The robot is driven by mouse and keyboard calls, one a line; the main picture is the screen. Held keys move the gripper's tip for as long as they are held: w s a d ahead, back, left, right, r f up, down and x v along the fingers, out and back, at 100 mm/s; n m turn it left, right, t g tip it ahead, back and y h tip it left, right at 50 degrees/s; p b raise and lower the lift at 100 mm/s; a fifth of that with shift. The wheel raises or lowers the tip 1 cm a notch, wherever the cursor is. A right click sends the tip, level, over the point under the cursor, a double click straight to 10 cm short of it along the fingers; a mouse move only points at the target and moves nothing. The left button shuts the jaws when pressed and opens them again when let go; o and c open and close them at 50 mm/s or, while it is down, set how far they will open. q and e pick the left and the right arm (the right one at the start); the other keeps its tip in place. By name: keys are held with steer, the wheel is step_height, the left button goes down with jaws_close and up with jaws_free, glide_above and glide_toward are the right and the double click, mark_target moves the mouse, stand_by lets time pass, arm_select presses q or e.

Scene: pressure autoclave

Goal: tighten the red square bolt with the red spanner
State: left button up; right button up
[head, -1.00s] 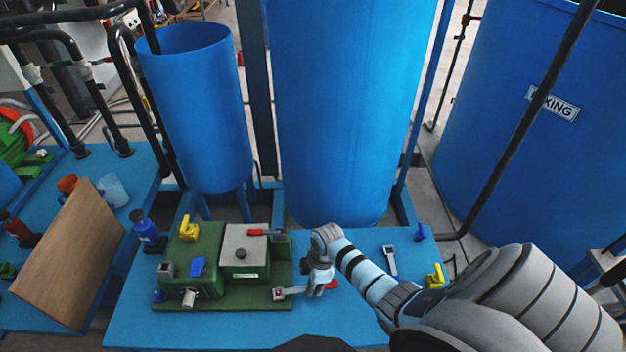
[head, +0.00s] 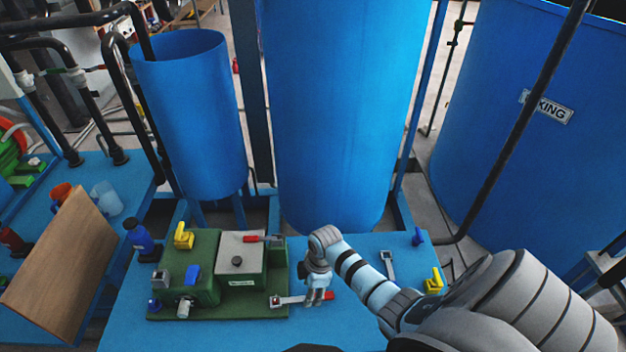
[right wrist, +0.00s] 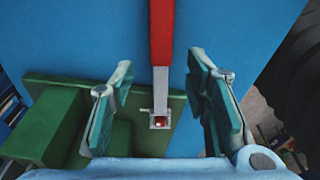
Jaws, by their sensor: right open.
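The red spanner (head: 328,296) lies flat at the right edge of the green base, its red handle pointing right. Its grey head sits around the red square bolt (right wrist: 159,121), which shows inside the jaw in the right wrist view. There the spanner's red handle (right wrist: 161,35) runs up the picture. My right gripper (head: 316,301) is over the spanner's middle. In the right wrist view my open fingers (right wrist: 160,68) stand on either side of the spanner, with gaps on both sides. My left gripper is not in view.
Another grey spanner (head: 388,265) and a yellow part (head: 433,281) lie to the right on the blue table (head: 225,338). A large blue tank (head: 345,110) rises behind.

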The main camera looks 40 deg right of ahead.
step_height(320, 180, up, 10)
steer(key=d, duration=0.1)
steer(key=shift+s+d, duration=0.15)
steer(key=shift+s, duration=0.25)
steer(key=shift+w, duration=0.1)
